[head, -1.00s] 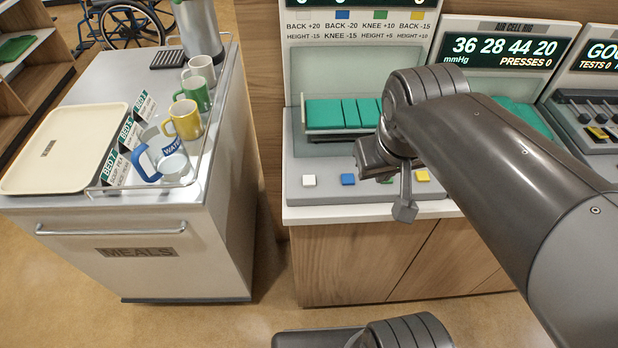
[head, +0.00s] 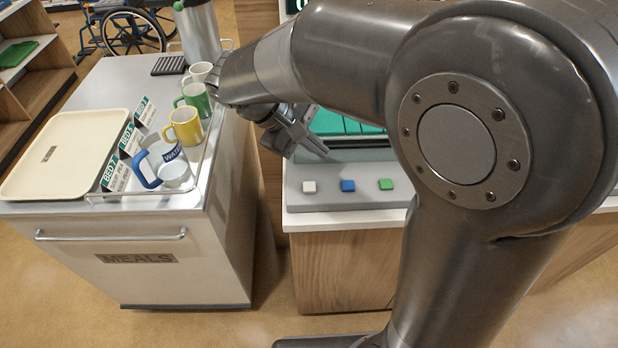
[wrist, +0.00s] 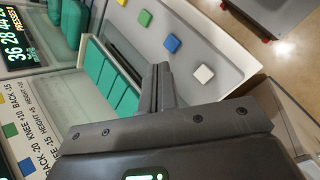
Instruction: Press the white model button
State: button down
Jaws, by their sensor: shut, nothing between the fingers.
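The white button (head: 309,186) sits at the left end of a row on the grey panel (head: 297,203) of the bed-model console. In the wrist view the white button (wrist: 204,74) shows beyond my fingers, to their right. My gripper (head: 324,153) is shut and empty, above and behind the button row in the head view. Its fingers (wrist: 160,70) show closed together in the wrist view, apart from the white button. A blue button (head: 348,185) and a green button (head: 386,184) are to the right of the white one. The yellow button (wrist: 144,18) shows only in the wrist view.
The green bed model (head: 345,124) lies behind the buttons, partly hidden by my arm. A gap separates cart and console.

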aim_at(304, 186)
jog(key=shift+w+a+f+n+h, duration=0.25)
jog(key=shift+w+a+h, duration=0.1)
jog(key=shift+a, duration=0.3)
jog(key=shift+w+a+f+n+h, duration=0.1)
jog(key=shift+w+a+n+h, duration=0.2)
jog(key=shift+a, duration=0.3)
jog(key=shift+f, duration=4.45)
jog(key=shift+f, duration=0.1)
jog(key=shift+f, duration=0.3)
jog(key=shift+f, duration=0.4)
jog(key=shift+r, duration=0.85)
